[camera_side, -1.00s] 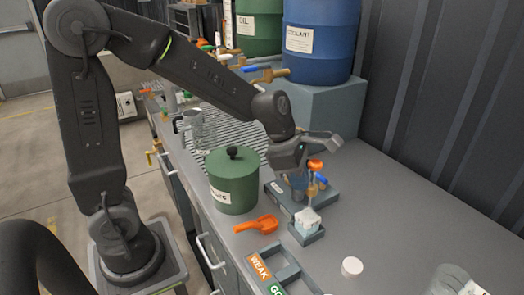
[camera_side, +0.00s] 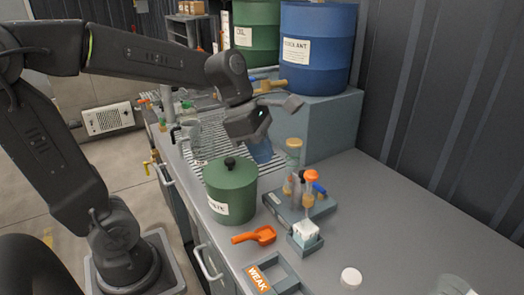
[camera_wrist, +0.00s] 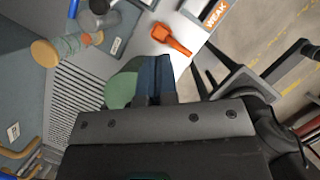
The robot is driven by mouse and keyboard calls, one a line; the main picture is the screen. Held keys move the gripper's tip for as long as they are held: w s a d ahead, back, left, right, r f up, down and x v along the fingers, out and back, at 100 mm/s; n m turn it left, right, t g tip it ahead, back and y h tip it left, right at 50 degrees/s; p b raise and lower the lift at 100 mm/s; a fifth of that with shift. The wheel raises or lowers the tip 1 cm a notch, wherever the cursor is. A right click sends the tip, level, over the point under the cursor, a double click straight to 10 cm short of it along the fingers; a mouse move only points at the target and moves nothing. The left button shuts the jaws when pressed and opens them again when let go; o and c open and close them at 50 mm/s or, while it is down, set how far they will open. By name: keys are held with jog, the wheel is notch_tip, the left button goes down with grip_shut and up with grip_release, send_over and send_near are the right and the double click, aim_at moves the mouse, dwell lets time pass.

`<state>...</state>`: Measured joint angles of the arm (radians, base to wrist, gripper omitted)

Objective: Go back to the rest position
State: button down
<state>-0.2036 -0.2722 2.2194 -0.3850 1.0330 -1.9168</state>
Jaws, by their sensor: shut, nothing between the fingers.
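My gripper (camera_side: 262,150) is in the air above and behind the green lidded pot (camera_side: 230,190), over the ribbed drain area. Its blue fingers are together and hold nothing. In the wrist view the shut fingers (camera_wrist: 155,75) hide part of the green pot (camera_wrist: 122,88). The arm reaches in from the left, with its forearm well above the bench.
An orange scoop (camera_side: 255,236), a small block holder (camera_side: 306,238) and a WEAK tray (camera_side: 272,272) lie in front. Blue (camera_side: 316,50) and green (camera_side: 257,30) drums stand behind.

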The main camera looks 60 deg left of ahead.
jog(key=s+m+t+y, duration=0.1)
jog(key=s+m, duration=0.2)
jog(key=m, duration=0.5)
jog(key=s+m+t+y, duration=0.1)
jog(key=s+m, duration=0.2)
jog(key=m, duration=0.6)
jog(key=s+f+m+y, duration=0.1)
jog(key=s+m, duration=0.3)
jog(key=m, duration=0.5)
jog(key=shift+d+t, duration=0.4)
jog(key=shift+d, duration=0.05)
jog(key=shift+w+r, duration=0.1)
jog(key=shift+w, duration=0.05)
